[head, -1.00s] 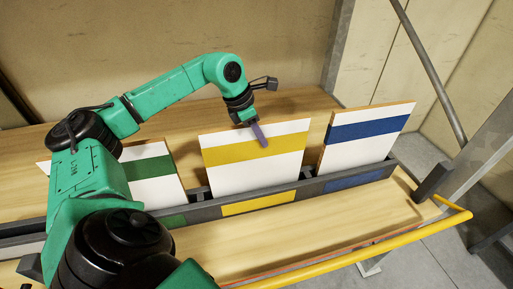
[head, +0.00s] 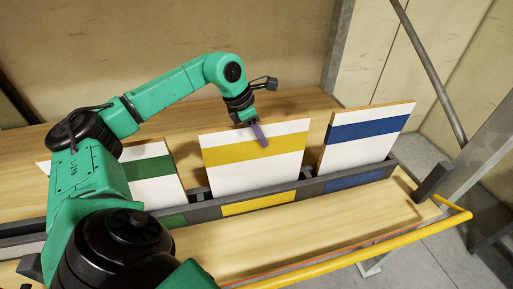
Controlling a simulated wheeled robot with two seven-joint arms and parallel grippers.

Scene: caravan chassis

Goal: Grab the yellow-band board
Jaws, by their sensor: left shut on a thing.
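The yellow-band board (head: 238,178) is white with a yellow stripe near its top. It stands upright in the middle of the dark rack (head: 307,188), behind a yellow label (head: 258,203). My left gripper (head: 259,133) is at the board's top edge, a little right of its middle. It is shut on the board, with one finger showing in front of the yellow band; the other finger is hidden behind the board. My right gripper is not in view.
A green-band board (head: 155,190) stands in the rack to the left, partly behind my arm. A blue-band board (head: 355,150) stands to the right. A yellow rail (head: 350,258) runs along the bench's front edge. A grey post (head: 434,181) stands at the right end.

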